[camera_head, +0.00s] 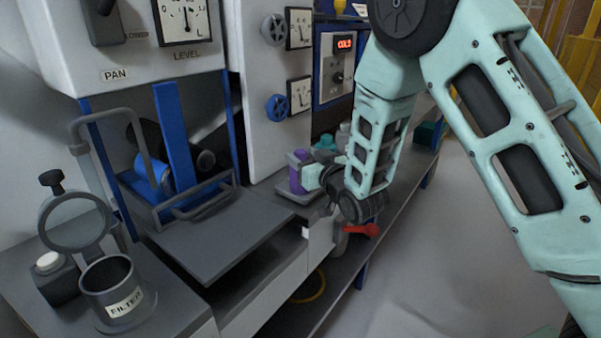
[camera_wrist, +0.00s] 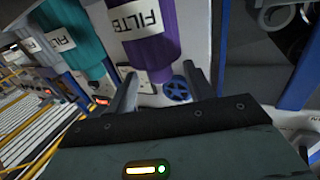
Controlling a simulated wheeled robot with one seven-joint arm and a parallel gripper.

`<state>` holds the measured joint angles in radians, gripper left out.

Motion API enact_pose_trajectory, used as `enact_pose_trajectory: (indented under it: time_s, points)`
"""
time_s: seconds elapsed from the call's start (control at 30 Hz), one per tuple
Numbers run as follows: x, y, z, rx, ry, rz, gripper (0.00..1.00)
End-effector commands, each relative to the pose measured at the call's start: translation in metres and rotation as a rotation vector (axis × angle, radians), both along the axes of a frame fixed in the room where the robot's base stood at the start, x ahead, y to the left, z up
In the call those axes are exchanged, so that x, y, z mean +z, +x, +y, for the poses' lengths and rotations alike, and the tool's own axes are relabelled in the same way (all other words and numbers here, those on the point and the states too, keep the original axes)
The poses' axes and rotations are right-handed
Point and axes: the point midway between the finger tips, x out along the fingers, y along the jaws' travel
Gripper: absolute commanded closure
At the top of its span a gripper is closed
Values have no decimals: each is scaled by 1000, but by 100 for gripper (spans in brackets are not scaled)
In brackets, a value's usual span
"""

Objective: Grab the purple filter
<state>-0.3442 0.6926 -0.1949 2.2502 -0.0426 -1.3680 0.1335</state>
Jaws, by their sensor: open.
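The purple filter (camera_head: 297,170) stands upright in a small grey tray (camera_head: 287,191) on the counter, partly covered by my gripper (camera_head: 315,180). In the wrist view the purple filter (camera_wrist: 148,42) shows large with its white FILTER label, upside down in the picture. My gripper (camera_wrist: 160,76) is open there, and its two dark fingers reach to either side of the filter's narrow end. I cannot tell whether either finger touches it. In the head view my fingertips are mostly hidden by the gripper body.
A grey cup labelled FILTER (camera_head: 110,285) sits at front left. A machine with a blue frame (camera_head: 168,125) and a red handle (camera_head: 361,230) flank the counter.

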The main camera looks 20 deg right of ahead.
Motion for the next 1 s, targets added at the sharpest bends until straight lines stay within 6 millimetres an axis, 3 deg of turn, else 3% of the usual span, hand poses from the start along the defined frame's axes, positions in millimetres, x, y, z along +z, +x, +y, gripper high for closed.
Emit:
enact_pose_trajectory:
  time_s: [0.2, 0.43, 0.6, 0.63, 0.87, 1.0]
  points:
    - [0, 21, 5, 1, -1, 0, 48]
    - [0, 23, 6, 0, -1, 0, 48]
    - [0, 22, 5, 0, -1, 0, 95]
    - [0, 22, 5, 0, -1, 0, 100]
    - [1, 22, 5, 0, -1, -1, 100]
    - [11, 23, 5, 0, 1, -3, 100]
